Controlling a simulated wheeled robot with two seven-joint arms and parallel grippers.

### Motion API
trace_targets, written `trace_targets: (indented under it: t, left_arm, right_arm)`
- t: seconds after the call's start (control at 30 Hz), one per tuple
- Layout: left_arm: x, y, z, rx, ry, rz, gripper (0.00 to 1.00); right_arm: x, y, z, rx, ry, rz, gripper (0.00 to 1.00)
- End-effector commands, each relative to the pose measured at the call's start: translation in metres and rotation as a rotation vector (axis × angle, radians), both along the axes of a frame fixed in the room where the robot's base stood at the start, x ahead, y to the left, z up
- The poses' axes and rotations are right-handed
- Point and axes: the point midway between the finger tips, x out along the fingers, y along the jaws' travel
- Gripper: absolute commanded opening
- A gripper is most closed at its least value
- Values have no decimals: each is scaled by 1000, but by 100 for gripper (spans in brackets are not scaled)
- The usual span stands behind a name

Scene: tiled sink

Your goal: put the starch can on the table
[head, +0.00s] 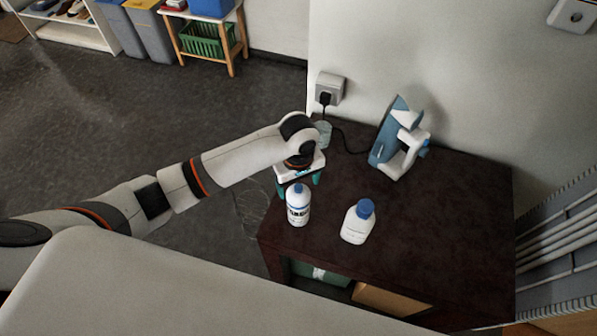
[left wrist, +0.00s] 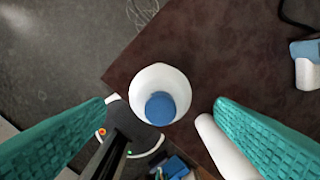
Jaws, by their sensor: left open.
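A white can with a blue cap and dark label (head: 298,211), which looks like the starch can, stands upright near the left edge of the dark table (head: 440,225). My left gripper (head: 297,183) is just behind and above it in the head view, with its teal fingers apart. In the left wrist view the can's white body (left wrist: 148,80) and blue cap show from above between the open fingers (left wrist: 166,104), with a gap on both sides. My right gripper is in neither view.
A second white bottle with a blue cap (head: 357,223) stands right of the can. A blue and white iron (head: 393,142) stands at the back, near a wall socket (head: 329,87) and cord. A pale cup (head: 324,131) sits behind my gripper. The table's right side is clear.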

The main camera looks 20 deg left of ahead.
Motion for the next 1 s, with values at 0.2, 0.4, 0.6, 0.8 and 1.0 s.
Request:
trace_targets:
  t: [0.2,0.4,0.6,0.8,1.0]
  left_arm:
    - [1,0,41,-1,-1,0,78]
    - [0,0,57,0,1,0,78]
    - [0,0,58,0,1,1,78]
    - [0,0,58,0,1,1,78]
    - [-2,-1,57,-3,1,-6,78]
  right_arm:
    - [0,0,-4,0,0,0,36]
    - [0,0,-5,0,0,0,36]
    - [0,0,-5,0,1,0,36]
    - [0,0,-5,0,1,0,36]
    - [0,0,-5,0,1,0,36]
